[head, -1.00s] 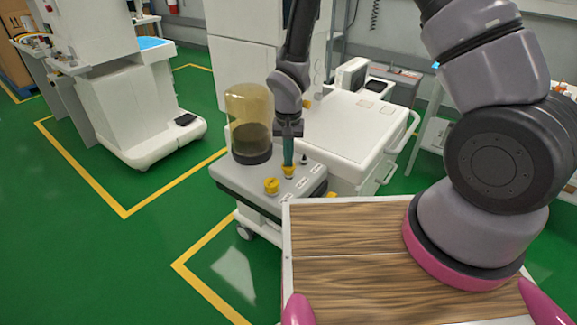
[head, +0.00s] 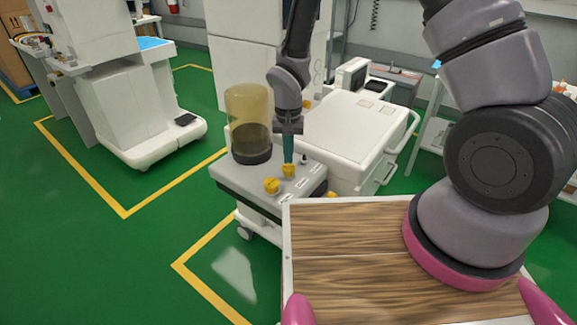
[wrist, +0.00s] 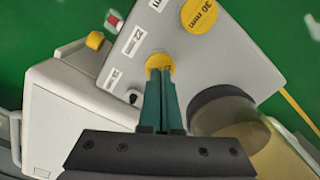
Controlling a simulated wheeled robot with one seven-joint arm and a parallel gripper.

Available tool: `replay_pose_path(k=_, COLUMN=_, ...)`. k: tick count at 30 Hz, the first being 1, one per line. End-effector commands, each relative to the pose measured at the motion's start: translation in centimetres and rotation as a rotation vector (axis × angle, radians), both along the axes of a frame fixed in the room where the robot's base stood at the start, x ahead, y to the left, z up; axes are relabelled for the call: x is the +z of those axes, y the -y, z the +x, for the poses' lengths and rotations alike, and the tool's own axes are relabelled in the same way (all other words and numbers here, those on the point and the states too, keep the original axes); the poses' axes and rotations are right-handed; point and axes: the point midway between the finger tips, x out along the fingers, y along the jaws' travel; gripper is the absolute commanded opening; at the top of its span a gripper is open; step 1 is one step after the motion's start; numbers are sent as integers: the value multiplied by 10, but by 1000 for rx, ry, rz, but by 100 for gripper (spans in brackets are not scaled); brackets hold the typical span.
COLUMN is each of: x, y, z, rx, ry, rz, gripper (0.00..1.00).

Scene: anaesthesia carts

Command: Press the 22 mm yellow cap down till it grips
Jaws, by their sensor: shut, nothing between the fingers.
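The yellow cap (head: 288,171) stands on the grey top of a small cart, in line with the label reading 22 (wrist: 132,40). In the wrist view the cap (wrist: 159,61) shows just beyond my fingertips, which hide part of it. My gripper (head: 288,161) points down over the cap with its teal fingers together and empty; it also fills the lower middle of the wrist view (wrist: 161,72). I cannot tell whether the fingertips touch the cap, or how far down the cap sits.
A larger yellow cap marked 30 (wrist: 199,14) sits beside it, also in the head view (head: 271,186). A dark post (wrist: 132,95) stands on the other side. A clear amber dome (head: 249,120) stands close behind. A white cart (head: 345,130) stands to the right.

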Motion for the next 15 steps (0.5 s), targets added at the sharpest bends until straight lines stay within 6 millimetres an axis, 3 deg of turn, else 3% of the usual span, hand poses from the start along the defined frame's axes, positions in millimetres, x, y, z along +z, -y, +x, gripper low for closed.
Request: replay_pose_path(k=15, x=42, y=0, z=1, rx=-1, ry=1, rz=1, gripper=0)
